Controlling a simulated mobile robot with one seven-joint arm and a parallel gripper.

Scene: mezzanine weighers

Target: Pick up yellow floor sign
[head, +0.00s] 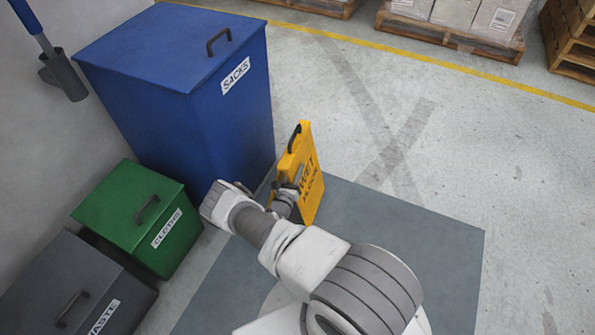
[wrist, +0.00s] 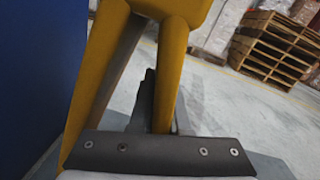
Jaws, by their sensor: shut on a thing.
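The yellow floor sign (head: 312,190) stands upright and folded in the head view, just right of the blue bin. It has dark lettering on its face and a dark handle at the top. My gripper (head: 294,186) reaches it from the left side and is shut on it. In the wrist view the sign (wrist: 165,12) fills the top middle, and one yellow leg runs down between the dark fingers of my gripper (wrist: 157,100). My arm hides part of the sign's near side, and whether its base touches the floor is unclear.
The blue bin (head: 180,90) labelled SACKS is close on the left. A green bin (head: 140,215) and a dark grey bin (head: 70,285) stand along the wall. A grey mat (head: 420,245) lies under the sign. Open floor (head: 480,150) extends right, with loaded pallets (head: 455,35) far back.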

